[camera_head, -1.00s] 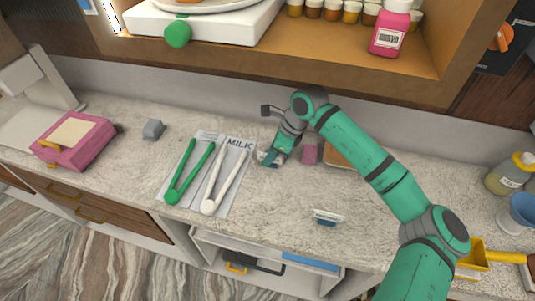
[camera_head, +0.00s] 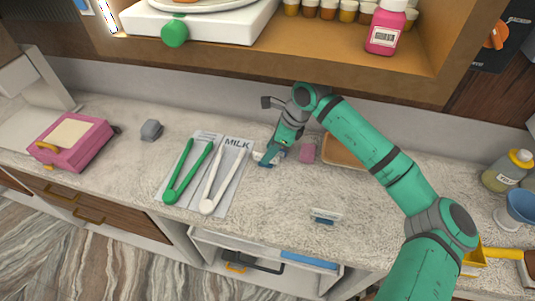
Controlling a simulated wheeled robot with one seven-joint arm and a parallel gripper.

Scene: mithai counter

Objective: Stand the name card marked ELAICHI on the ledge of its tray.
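A small white name card with a teal base (camera_head: 326,215) stands on the counter at the front, right of centre. Its print is too small to read. My gripper (camera_head: 270,158) is low over the counter, right of the MILK mat. A small pale piece (camera_head: 258,156), possibly another card, shows at its fingertips. I cannot tell whether the fingers hold it. A wooden tray or board (camera_head: 340,151) lies behind my arm, partly hidden. I cannot make out a card ledge on it.
A mat marked MILK (camera_head: 236,144) holds green tongs (camera_head: 186,172) and white tongs (camera_head: 220,180). A pink block (camera_head: 307,152) sits just right of my gripper. A shelf (camera_head: 300,45) overhangs the back. The counter between mat and front card is clear.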

